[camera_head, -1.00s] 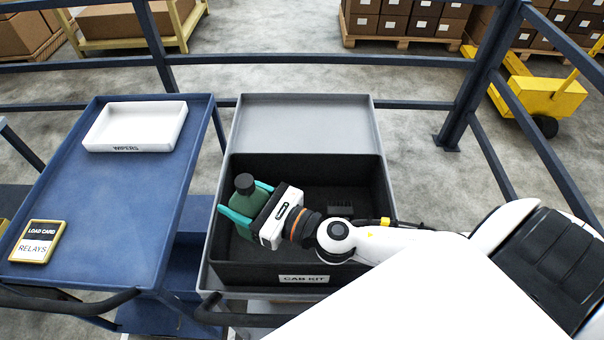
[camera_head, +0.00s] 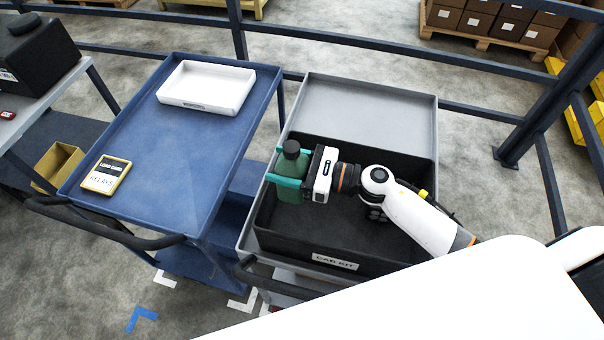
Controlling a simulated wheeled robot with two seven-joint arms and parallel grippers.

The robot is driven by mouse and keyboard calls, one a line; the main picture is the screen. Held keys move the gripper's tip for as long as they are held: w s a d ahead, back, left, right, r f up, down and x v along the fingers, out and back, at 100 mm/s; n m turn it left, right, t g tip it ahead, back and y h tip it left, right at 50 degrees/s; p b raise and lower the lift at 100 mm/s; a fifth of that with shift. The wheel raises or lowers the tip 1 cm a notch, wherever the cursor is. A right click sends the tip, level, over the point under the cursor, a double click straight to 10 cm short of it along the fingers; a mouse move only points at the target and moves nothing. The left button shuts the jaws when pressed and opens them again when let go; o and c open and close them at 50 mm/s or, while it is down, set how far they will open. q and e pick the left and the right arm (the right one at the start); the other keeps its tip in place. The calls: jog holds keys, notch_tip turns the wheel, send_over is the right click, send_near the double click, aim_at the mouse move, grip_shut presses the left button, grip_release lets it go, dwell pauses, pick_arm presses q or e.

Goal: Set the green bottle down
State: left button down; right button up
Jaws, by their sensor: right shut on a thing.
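The green bottle (camera_head: 291,165) with a dark cap stands upright at the left side of the black CAB KIT bin (camera_head: 336,263). My right gripper (camera_head: 289,180) is shut on it, with teal fingers around its body. The bottle's lower part is partly hidden by the fingers and the bin, so I cannot tell whether it touches the bin floor. My left gripper is not in view.
The bin sits on a grey trolley (camera_head: 385,105). Left of it is a blue trolley (camera_head: 185,150) with a white WIPERS tray (camera_head: 207,87) and a yellow-edged RELAYS card (camera_head: 107,174). Blue rails (camera_head: 480,113) run behind.

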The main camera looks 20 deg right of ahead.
notch_tip(320, 180, down, 8)
jog(key=shift+r+p, duration=0.1)
jog(key=shift+p, duration=0.35)
jog(key=shift+f+b, duration=0.65)
jog(key=shift+b, duration=0.2)
jog(key=o, duration=1.4)
